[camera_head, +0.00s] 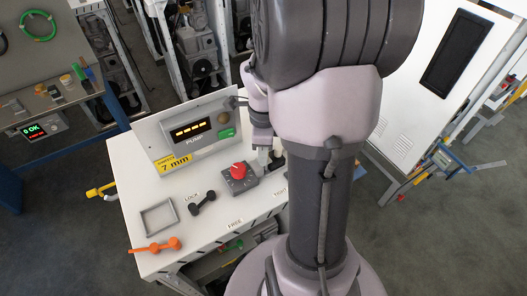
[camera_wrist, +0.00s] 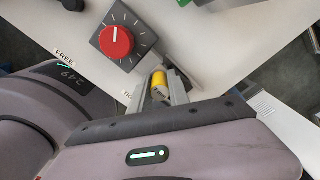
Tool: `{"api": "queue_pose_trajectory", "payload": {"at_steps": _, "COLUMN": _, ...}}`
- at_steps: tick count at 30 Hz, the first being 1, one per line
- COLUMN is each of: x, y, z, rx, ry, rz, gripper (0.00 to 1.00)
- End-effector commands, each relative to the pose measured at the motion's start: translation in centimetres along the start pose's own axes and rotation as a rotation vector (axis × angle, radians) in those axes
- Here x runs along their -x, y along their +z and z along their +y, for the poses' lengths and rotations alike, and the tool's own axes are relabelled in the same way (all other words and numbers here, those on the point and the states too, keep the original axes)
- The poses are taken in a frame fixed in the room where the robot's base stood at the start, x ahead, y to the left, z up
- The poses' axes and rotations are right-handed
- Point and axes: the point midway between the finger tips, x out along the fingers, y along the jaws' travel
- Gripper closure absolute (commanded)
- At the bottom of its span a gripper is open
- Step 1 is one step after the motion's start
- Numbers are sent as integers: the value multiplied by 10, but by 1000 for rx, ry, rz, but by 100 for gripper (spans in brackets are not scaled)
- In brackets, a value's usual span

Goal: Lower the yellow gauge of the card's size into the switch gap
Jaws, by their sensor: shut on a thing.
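My gripper (camera_wrist: 159,92) is shut on the yellow gauge (camera_wrist: 161,79), whose yellow part shows between the fingers in the wrist view. In the head view my gripper (camera_head: 266,154) is right of the red knob, partly behind my arm, and the gauge cannot be made out there. The yellow card (camera_head: 174,164) on the front of the pump panel (camera_head: 160,139) reads 7 mm; its smaller line is hard to read. The switch gap cannot be clearly made out in either view. No size mark on the held gauge is readable.
The red knob (camera_head: 238,170) sits on a dark dial block on the white bench (camera_head: 128,182). Labels LOCK and FREE show on the bench top.

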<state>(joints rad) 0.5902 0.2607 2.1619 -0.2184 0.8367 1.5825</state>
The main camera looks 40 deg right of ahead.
Motion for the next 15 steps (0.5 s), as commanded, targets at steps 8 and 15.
{"api": "queue_pose_trajectory", "payload": {"at_steps": 8, "x": -4, "y": 0, "z": 0, "rx": 0, "ry": 0, "rz": 0, "gripper": 62}}
{"api": "queue_pose_trajectory", "payload": {"at_steps": 15, "x": -4, "y": 0, "z": 0, "rx": 0, "ry": 0, "rz": 0, "gripper": 53}}
